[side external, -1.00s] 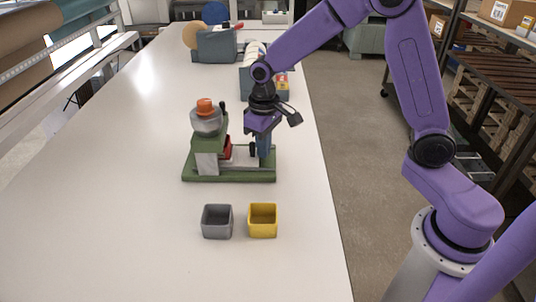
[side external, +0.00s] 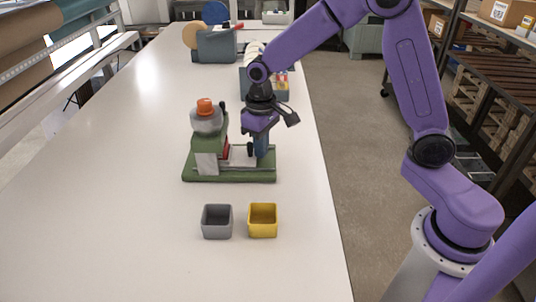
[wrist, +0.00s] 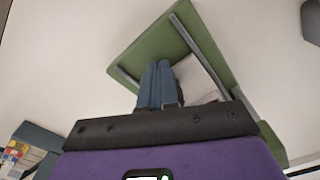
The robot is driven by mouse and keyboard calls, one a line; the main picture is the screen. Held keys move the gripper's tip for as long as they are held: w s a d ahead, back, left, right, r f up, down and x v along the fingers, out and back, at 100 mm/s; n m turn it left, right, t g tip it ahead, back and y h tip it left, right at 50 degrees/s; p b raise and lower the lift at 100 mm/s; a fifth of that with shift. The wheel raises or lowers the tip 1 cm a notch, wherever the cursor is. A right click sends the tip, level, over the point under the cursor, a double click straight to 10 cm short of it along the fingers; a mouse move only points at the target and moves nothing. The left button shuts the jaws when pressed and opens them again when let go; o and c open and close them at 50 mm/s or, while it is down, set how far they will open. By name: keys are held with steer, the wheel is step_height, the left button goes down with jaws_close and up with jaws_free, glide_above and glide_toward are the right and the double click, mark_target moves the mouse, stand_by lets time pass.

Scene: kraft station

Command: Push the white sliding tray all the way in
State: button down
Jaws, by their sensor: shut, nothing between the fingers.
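The green machine (side external: 213,140) stands on the table, with a grey jar and an orange cap on top. The white sliding tray (side external: 240,160) lies low on its green base, with its left part at the machine's body. In the wrist view, a pale part of the tray (wrist: 197,82) shows between the rails, partly hidden by my gripper. My gripper (side external: 260,153) points down at the tray's right end, its blue fingers together and empty. The fingers also show in the wrist view (wrist: 160,82). I cannot tell whether they touch the tray.
A grey bin (side external: 217,222) and a yellow bin (side external: 263,220) stand in front of the machine. A blue-grey container (side external: 280,90) with several items stands behind my gripper. The table (side external: 110,200) is clear to the left; its right edge runs close to the machine.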

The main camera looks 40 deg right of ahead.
steer(key=shift+s+d+f, duration=0.35)
steer(key=shift+s+d, duration=0.15)
steer(key=shift+d, duration=0.05)
steer(key=shift+r, duration=0.1)
step_height(320, 180, up, 7)
steer(key=shift+a, duration=0.2)
stand_by(0.5)
